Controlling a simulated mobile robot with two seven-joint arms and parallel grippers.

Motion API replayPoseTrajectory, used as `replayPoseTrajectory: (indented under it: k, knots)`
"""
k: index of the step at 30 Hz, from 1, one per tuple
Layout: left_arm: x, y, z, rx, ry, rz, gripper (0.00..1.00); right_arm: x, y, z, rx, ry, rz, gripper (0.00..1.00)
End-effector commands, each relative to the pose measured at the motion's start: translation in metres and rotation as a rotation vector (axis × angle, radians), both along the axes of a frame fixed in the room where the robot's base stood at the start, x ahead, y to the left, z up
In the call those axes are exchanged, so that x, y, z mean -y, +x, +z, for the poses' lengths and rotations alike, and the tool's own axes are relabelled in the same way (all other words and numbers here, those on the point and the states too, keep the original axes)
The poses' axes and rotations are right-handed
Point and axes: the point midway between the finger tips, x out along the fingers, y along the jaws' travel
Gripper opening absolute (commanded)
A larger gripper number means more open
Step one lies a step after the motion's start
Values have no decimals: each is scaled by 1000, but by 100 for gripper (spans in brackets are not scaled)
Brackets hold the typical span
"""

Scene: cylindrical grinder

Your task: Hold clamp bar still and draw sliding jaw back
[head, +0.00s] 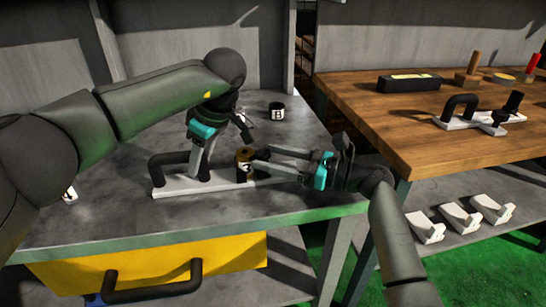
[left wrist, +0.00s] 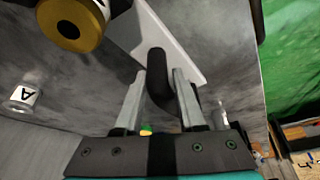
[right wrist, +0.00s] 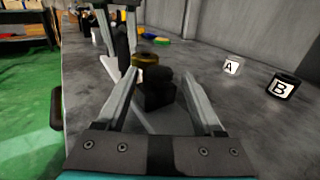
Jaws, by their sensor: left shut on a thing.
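The white clamp bar (head: 165,189) lies on the grey table, with a black arched handle (head: 170,161) at its left end. My left gripper (head: 202,176) is shut on that handle; the left wrist view shows the handle (left wrist: 157,75) between its fingers. The sliding jaw (right wrist: 158,94), a black block with a rounded knob, stands between the spread fingers of my right gripper (right wrist: 158,88). Those fingers look apart from it. A brass-topped black cylinder (head: 244,158) stands at the bar, just beyond the jaw. In the head view the jaw is hard to make out.
A black jar marked B (head: 276,111) and a white one marked A (right wrist: 232,66) stand towards the back. A yellow drawer (head: 150,267) is below the table. The wooden table (head: 430,150) at right holds another clamp (head: 480,122). White brackets (head: 460,217) lie on a lower shelf.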

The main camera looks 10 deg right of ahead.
Motion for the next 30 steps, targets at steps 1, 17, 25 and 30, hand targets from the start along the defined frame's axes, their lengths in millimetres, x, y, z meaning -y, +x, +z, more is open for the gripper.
replayPoseTrajectory:
  k: [1,17,25,30]
  knots:
    - [0,0,0,-1,2,-3,0,0,0,0,0,0,0,63]
    - [0,0,1,-1,2,-3,0,1,0,0,0,0,-3,3]
    - [0,0,1,-1,2,-3,0,1,1,0,0,0,-4,0]
    - [0,-1,1,-3,3,-4,0,2,1,0,1,-1,-5,0]
